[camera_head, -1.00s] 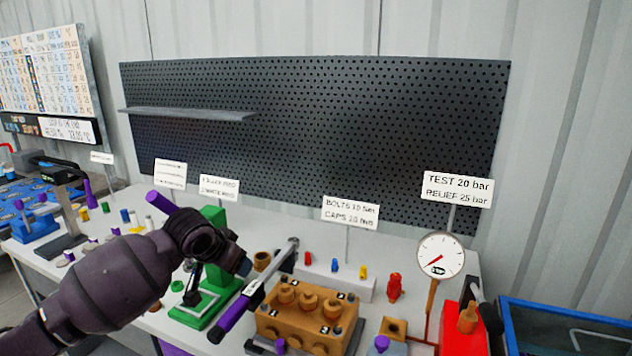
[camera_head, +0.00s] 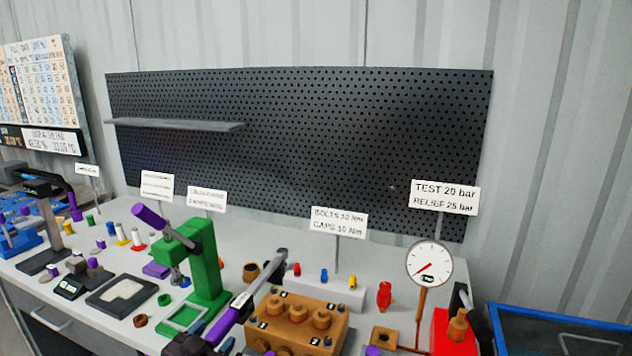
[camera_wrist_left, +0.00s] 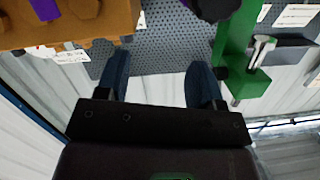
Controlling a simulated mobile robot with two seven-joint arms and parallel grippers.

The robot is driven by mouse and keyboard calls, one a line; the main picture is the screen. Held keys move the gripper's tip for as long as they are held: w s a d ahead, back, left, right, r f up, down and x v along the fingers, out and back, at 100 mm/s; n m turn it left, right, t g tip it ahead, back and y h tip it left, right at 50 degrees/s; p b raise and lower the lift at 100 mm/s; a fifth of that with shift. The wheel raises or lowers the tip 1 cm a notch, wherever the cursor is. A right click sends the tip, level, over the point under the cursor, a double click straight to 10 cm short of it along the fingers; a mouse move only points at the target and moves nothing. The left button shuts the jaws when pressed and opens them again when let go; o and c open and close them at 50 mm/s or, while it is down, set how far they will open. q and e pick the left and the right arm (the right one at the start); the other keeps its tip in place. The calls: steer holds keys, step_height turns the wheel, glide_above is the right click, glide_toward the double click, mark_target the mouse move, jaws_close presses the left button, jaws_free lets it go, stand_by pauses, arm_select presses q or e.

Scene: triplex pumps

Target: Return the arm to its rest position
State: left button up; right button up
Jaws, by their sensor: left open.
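My left gripper (camera_head: 192,345) shows only as a dark piece at the bottom edge of the head view, in front of the green press (camera_head: 205,262) and left of the brown pump block (camera_head: 298,318). In the left wrist view my left gripper (camera_wrist_left: 158,82) has its two blue fingers spread with nothing between them. There the brown block (camera_wrist_left: 95,22) is at the upper left and the green press (camera_wrist_left: 237,45) at the upper right. My right gripper is not in view.
A long purple-handled wrench (camera_head: 232,312) slants beside the block. A pressure gauge (camera_head: 429,263) stands at the right, near a red unit (camera_head: 452,335) and a blue-rimmed bin (camera_head: 560,318). A pegboard (camera_head: 300,150) with a shelf (camera_head: 175,124) stands behind the bench.

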arm_select(q)
steer(key=s+a+f+n+g+y, duration=0.2)
steer(key=s+a+f, duration=0.1)
steer(key=s+f, duration=0.6)
steer(key=s+a+f+n+g+y, duration=0.2)
steer(key=s+f, duration=0.7)
steer(key=s, duration=0.7)
steer(key=shift+s+a+f+n+y, duration=0.25)
steer(key=shift+a+f+n+y, duration=0.25)
steer(key=shift+a, duration=0.65)
steer(key=shift+r, duration=0.1)
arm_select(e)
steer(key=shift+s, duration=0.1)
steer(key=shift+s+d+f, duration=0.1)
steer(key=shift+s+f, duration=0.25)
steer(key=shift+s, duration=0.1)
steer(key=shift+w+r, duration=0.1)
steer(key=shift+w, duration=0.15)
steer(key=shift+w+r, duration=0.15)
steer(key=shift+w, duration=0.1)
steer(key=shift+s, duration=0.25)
